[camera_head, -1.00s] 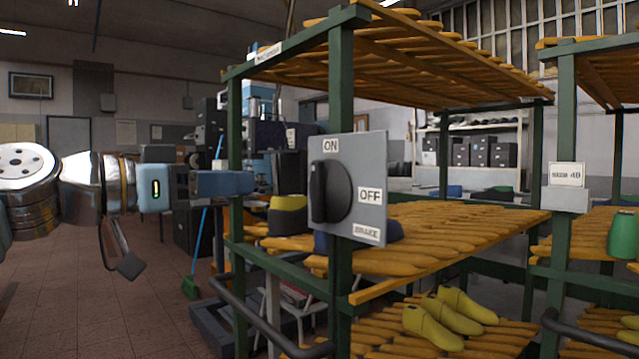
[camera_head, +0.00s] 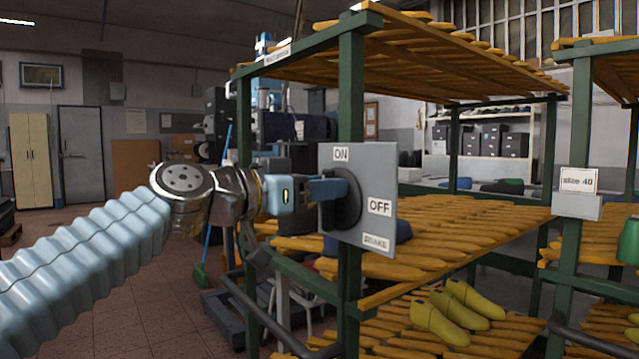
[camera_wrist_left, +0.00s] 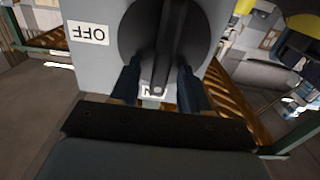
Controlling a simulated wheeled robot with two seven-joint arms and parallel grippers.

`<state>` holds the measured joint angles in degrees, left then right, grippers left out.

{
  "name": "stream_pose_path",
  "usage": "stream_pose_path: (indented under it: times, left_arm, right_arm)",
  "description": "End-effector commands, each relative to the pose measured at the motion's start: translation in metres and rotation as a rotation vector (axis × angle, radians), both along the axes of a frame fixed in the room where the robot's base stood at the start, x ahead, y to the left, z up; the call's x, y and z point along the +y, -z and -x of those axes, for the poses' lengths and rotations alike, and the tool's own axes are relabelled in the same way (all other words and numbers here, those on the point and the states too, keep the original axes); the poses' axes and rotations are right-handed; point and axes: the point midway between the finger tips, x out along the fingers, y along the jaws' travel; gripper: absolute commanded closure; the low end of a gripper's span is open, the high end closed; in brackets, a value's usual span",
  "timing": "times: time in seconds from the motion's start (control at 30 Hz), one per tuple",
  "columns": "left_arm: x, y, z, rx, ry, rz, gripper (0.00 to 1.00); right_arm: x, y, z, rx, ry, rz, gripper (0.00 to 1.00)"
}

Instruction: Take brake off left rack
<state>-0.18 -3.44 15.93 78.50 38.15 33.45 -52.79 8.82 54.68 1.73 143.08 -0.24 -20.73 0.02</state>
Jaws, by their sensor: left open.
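The brake panel (camera_head: 376,160) is a grey plate on the left rack's green post, with labels ON, OFF and BRAKE. Its round black knob (camera_head: 352,206) is partly hidden behind my left gripper (camera_head: 328,190) in the head view. In the left wrist view, the knob (camera_wrist_left: 128,35) has a raised bar handle (camera_wrist_left: 170,50) whose end points at the mostly hidden ON label. My left gripper (camera_wrist_left: 160,88) is open there, one dark finger on each side of the handle's end. I cannot tell whether the fingers touch it. My right gripper is not in view.
The left rack (camera_head: 350,85) has wooden slat shelves; yellow shoe lasts (camera_head: 437,322) lie on a lower one. A dark handle bar (camera_head: 262,312) sticks out low at its front. A second rack (camera_head: 578,130) with a "size 40" label stands at right. Open floor (camera_head: 110,290) lies left.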

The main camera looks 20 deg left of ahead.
Motion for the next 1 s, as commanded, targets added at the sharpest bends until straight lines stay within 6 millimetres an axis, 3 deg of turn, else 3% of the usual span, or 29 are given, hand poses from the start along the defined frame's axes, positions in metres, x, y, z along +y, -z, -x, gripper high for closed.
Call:
stream_pose_path:
  times: [0.13,0.4,0.73,1.0]
  left_arm:
    - [0.0,0.0,0.0,0.0,0.0,0.0,0.57]
    - [0.0,0.0,0.0,0.0,0.0,0.0,0.99]
    - [0.0,0.001,0.001,-0.016,0.0,-0.017,1.0]
    - [-0.003,0.004,0.003,-0.101,0.0,-0.125,1.0]
  right_arm:
    - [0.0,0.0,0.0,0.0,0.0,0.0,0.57]
    - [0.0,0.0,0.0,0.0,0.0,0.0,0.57]
    - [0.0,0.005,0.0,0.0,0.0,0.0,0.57]
    - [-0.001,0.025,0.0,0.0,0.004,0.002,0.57]
